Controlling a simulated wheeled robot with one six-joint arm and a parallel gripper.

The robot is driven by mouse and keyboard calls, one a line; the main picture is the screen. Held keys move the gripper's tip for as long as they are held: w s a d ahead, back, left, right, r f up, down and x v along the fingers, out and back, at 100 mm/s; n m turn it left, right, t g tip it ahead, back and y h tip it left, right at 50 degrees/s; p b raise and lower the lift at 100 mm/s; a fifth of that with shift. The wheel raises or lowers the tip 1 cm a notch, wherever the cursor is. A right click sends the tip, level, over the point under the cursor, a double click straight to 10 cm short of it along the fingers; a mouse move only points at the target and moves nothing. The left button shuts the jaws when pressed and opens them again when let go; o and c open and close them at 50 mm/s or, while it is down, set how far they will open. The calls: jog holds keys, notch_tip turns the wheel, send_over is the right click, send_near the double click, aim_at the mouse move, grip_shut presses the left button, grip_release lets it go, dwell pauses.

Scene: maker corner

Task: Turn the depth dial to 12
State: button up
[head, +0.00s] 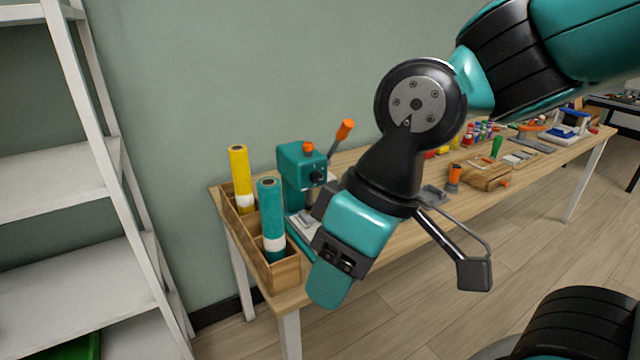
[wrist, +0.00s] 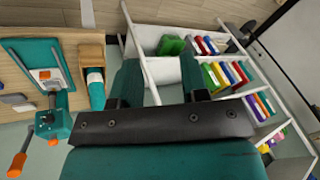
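The teal press (head: 290,170) stands on the table behind my arm, with an orange knob on top and an orange-tipped lever. A small black dial (head: 317,176) shows on its front face. Its markings are too small to read. The press also shows at the left of the wrist view (wrist: 58,127), where I cannot make out the dial clearly. My gripper (head: 327,285) is in front of and below the press, apart from the dial, pointing down. In the wrist view its two teal fingers (wrist: 158,75) are apart with nothing between them.
A wooden box (head: 284,274) with yellow (head: 240,170) and teal (head: 271,210) rolls stands at the table's left end. A wooden block (head: 482,178) and small tools lie farther right. White shelves (head: 60,190) stand at the left. Floor is free before the table.

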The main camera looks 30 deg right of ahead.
jog(key=shift+o, duration=1.2)
jog(key=w+d+f+m+t+y+b, duration=0.1)
jog(key=w+f+t+b, duration=0.4)
jog(key=w+f+b, duration=0.3)
jog(key=shift+w+d+f+m+b, duration=0.3)
jog(key=shift+w+b, duration=0.35)
jog(key=shift+b, duration=0.2)
jog(key=m+t+h+b, duration=0.4)
jog(key=t+h+b, duration=0.15)
jog(key=t, duration=0.65)
send_near(318, 179)
jog(key=shift+y, duration=0.25)
jog(key=w+p, duration=0.3)
jog(key=p, duration=0.2)
jog(key=w+p, duration=0.4)
jog(key=p, duration=0.2)
jog(key=shift+w+r, duration=0.1)
jog(key=shift+r, duration=0.15)
jog(key=shift+w+f+p, duration=0.3)
jog(key=shift+w+p, duration=0.5)
jog(key=shift+p, duration=0.4)
